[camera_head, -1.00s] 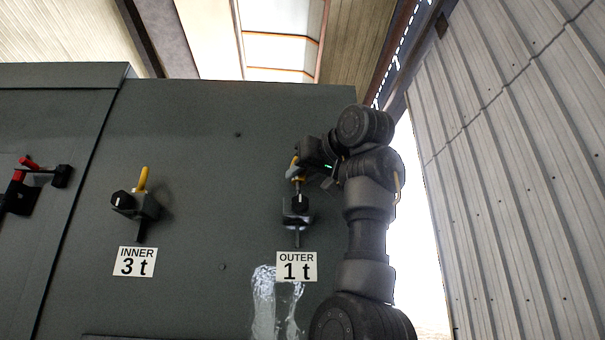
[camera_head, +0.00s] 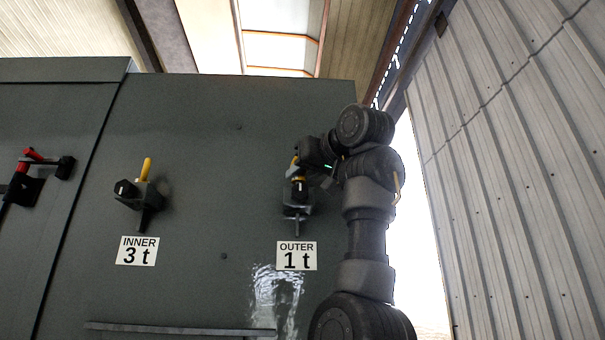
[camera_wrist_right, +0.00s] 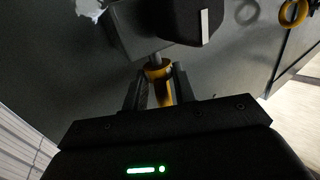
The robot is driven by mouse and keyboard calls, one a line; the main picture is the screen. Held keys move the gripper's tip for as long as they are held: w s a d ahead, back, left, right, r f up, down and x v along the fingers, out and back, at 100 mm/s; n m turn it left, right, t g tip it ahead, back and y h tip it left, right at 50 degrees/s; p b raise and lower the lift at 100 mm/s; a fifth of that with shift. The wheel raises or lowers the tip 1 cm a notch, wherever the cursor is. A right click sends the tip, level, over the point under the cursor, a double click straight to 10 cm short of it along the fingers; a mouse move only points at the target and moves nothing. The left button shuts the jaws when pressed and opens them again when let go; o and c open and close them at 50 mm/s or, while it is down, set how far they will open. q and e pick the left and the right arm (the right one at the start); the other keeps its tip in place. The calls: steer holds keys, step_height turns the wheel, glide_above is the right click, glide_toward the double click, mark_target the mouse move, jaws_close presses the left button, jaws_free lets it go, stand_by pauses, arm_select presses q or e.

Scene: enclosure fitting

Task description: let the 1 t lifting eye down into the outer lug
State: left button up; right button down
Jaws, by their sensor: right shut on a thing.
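The 1 t lifting eye (camera_head: 299,178) is yellow with a grey shank and is upright over the outer lug (camera_head: 297,197), above the "OUTER 1 t" label (camera_head: 297,256). My right gripper (camera_head: 297,165) is shut on the eye. In the right wrist view, the fingers (camera_wrist_right: 158,88) stand on both sides of the yellow eye (camera_wrist_right: 160,72). A short length of grey shank shows between its collar and the lug block (camera_wrist_right: 135,30). How deep the shank sits is hidden. My left gripper is not in view.
The inner lug (camera_head: 149,192) holds a yellow eye (camera_head: 146,169) above the "INNER 3 t" label (camera_head: 137,251). A red and black latch (camera_head: 38,165) is at far left. A ledge (camera_head: 180,329) crosses the panel low down. A ribbed wall (camera_head: 520,170) stands to the right.

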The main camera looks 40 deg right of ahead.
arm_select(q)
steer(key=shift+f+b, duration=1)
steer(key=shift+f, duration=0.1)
arm_select(e)
steer(key=shift+f, duration=1.05)
steer(key=c, duration=1.1)
jaws_free()
steer(key=shift+o, duration=0.3)
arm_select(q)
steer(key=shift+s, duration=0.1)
arm_select(e)
steer(key=shift+s, duration=0.1)
